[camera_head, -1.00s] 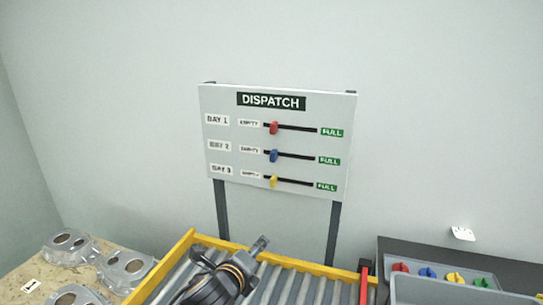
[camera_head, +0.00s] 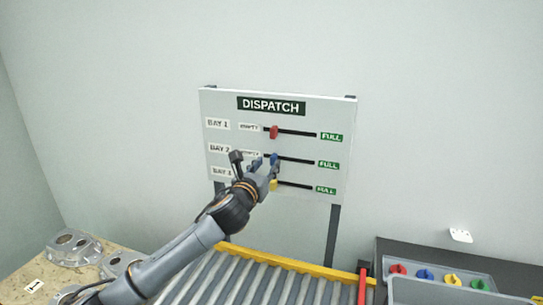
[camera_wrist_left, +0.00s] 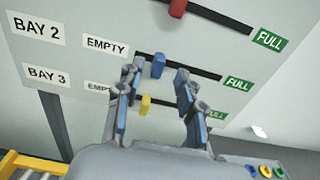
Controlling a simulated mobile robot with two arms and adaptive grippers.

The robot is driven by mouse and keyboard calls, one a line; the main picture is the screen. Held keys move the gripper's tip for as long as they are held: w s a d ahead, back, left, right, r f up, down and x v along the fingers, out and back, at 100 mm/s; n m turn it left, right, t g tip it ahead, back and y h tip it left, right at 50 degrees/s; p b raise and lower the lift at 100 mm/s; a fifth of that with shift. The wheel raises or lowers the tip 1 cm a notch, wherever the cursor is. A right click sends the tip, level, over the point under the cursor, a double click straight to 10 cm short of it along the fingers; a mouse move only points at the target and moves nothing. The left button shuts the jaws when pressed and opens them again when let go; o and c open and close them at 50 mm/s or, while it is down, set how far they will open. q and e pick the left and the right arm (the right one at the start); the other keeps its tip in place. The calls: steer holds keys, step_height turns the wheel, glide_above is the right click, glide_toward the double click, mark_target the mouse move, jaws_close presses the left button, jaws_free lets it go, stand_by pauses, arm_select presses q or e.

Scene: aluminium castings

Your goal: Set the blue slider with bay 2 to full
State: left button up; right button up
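The white dispatch board (camera_head: 225,107) stands against the wall with three slots. The blue slider (camera_wrist_left: 158,65) sits near the EMPTY end of the bay 2 slot, away from the green FULL label (camera_wrist_left: 238,84). My left gripper (camera_wrist_left: 154,76) is open, its fingers spread to either side of the blue slider in the wrist view; I cannot tell whether they touch it. In the head view the left gripper (camera_head: 266,164) partly covers the bay 2 and bay 3 rows. My right gripper is not in view.
The red slider (camera_head: 274,132) is above and the yellow slider (camera_wrist_left: 145,105) close below. A roller conveyor with a yellow rail (camera_head: 290,263) lies below the board. Castings (camera_head: 74,248) lie at left; a grey tray with coloured knobs (camera_head: 425,274) stands at right.

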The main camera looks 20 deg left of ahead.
mark_target(272, 158)
arm_select(q)
steer(key=shift+w+d+p, duration=0.1)
steer(key=shift+w+p, duration=0.25)
steer(key=shift+w, duration=1.9)
jaws_close()
